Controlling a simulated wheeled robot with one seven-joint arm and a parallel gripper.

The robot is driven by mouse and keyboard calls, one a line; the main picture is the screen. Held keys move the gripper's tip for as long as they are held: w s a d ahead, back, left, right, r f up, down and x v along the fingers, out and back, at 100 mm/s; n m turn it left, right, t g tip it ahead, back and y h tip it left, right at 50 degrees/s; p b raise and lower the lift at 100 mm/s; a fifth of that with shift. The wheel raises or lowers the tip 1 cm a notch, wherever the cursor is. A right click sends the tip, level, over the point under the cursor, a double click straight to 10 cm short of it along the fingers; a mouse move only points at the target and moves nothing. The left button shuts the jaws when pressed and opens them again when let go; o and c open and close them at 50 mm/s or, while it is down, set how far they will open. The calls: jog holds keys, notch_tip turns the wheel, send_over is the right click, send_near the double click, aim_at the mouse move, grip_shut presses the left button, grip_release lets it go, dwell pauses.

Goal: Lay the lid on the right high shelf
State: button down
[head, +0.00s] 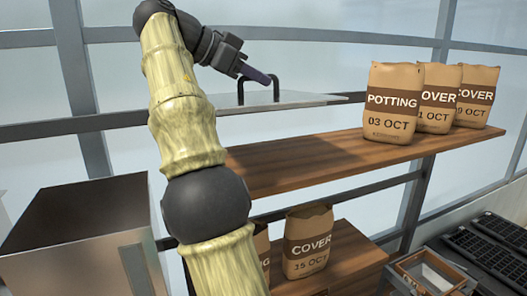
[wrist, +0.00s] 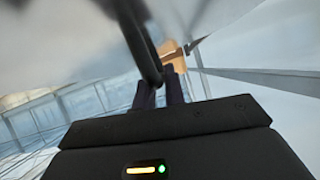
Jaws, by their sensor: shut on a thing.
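The lid (head: 310,100) is a flat grey metal sheet with a black arched handle (head: 277,88). My gripper (head: 262,78) is shut on the handle and holds the lid roughly level, above the left part of the high wooden shelf (head: 290,166). A gap shows between lid and shelf. My arm hides the lid's left end. In the wrist view the dark handle (wrist: 142,42) stands between my fingers (wrist: 158,92), and the pale, blurred lid fills much of the top. The shelf's left and middle stretch is bare.
Several brown paper bags (head: 393,105) stand on the right end of the high shelf. A lower shelf (head: 350,252) holds more bags (head: 308,245). A metal bin (head: 75,235) stands at the left. Black seed trays (head: 490,245) lie at the lower right. Window bars run behind.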

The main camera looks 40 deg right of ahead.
jog(key=shift+f+b, duration=1.2)
jog(key=shift+f, duration=4.05)
jog(key=shift+f, duration=0.5)
jog(key=shift+s+f, duration=0.1)
jog(key=shift+f, duration=1.3)
jog(key=c, duration=1.5)
grip_release()
jog(key=shift+b+v, duration=0.75)
jog(key=shift+v, duration=5.25)
